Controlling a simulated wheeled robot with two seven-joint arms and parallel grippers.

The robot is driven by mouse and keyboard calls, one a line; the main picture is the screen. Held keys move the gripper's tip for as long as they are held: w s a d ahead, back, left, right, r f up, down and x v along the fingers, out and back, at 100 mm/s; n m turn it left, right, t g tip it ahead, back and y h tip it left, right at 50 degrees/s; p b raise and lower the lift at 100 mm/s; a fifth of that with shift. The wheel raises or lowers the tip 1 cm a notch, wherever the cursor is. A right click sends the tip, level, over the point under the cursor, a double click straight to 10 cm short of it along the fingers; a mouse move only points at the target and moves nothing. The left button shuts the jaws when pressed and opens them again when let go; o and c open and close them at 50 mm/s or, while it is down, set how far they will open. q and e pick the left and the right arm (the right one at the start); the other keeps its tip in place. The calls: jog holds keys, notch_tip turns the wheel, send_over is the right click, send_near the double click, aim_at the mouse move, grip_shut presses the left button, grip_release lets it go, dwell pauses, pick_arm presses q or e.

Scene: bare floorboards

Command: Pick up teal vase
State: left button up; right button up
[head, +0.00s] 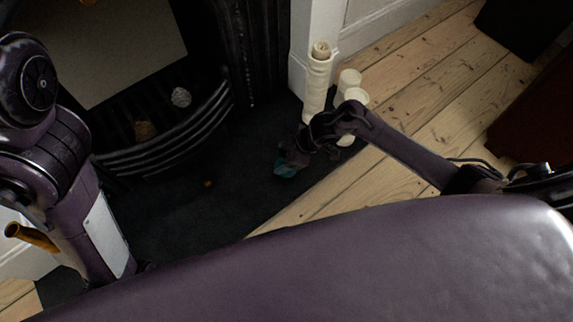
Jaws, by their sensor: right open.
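The teal vase (286,169) is small in the head view and sits on the dark hearth, partly hidden by my right gripper. My right gripper (291,158) is at the vase, with its fingers close to the vase's upper part. The fingers are dark and small here; the jaws are open, and I cannot tell whether they touch the vase. My left arm stands at the left edge, and its gripper does not show.
A tall cream pillar (317,85) and shorter cream candles (349,80) stand just behind my right wrist. The black fireplace grate (185,135) curves at the left. A tiny orange thing (207,184) lies on the dark hearth (185,215). Bare floorboards (420,85) spread to the right.

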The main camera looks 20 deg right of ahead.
jog(key=c, duration=1.2)
jog(key=shift+c, duration=0.2)
